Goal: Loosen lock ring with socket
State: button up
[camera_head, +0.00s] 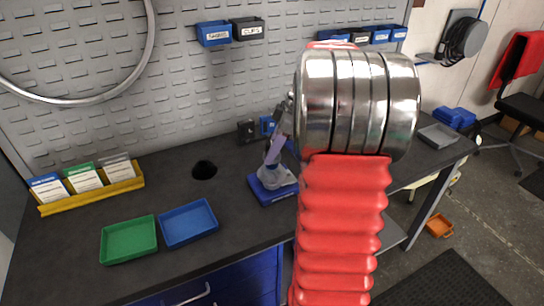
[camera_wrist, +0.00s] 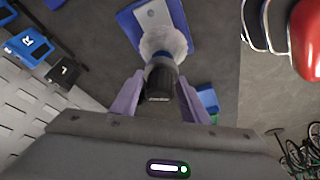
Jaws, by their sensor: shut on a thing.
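In the wrist view my gripper (camera_wrist: 158,92) has its two purple fingers on either side of a dark cylindrical tool, apparently the socket (camera_wrist: 162,80), and is shut on it. The socket's far end meets or overlaps a pale grey, round, rough-edged part (camera_wrist: 163,43); I cannot tell whether they are engaged. That part is on a blue base (camera_wrist: 127,20). In the head view the blue base (camera_head: 262,193) stands on the bench with a grey part (camera_head: 272,178) on top, and a purple finger (camera_head: 273,150) reaches down to it. The lock ring itself cannot be made out.
A blue tray (camera_head: 188,223), a green tray (camera_head: 128,241) and a yellow card holder (camera_head: 95,192) lie on the dark bench (camera_head: 60,265), left of the base. The bench has a round hole (camera_head: 204,170).

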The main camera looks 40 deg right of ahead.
jog(key=shift+m, duration=0.4)
jog(key=shift+t, duration=0.3)
jog(key=m+h, duration=0.1)
jog(key=m, duration=0.2)
jog(key=m+h, duration=0.1)
jog(key=m, duration=0.2)
jog(key=shift+s+t+h, duration=0.1)
jog(key=shift+t+h, duration=0.2)
jog(key=shift+m, duration=0.4)
jog(key=shift+m+h, duration=0.6)
jog(key=shift+m, duration=0.85)
jog(key=shift+m+h, duration=0.6)
jog(key=shift+m, duration=0.85)
jog(key=shift+a+m, duration=0.1)
jog(key=shift+m, duration=0.2)
jog(key=shift+f, duration=0.95)
